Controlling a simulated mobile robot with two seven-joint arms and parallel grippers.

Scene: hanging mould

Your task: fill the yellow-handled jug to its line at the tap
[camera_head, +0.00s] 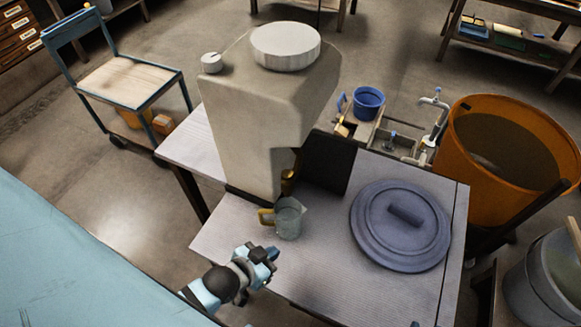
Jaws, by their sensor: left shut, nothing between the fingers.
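The clear jug (289,221) with the yellow handle (266,217) stands upright on the ribbed grey table (330,265), just in front of the tall grey block-shaped vessel. Its handle points left. A small brass tap (288,182) sits low on the vessel's front, just behind the jug; I cannot tell whether the jug is under its outlet. The line on the jug and any water level are too small to read. My left gripper (270,256) is shut and empty, in front of and slightly left of the jug, apart from it. My right gripper is not in view.
The grey vessel (250,120) has a round white lid (285,46). A big blue-grey lid (400,240) lies on the table's right. Beyond are a blue bucket (368,103), a white pipe tap (437,110) and an orange tub (475,190). A trolley (125,80) stands at left.

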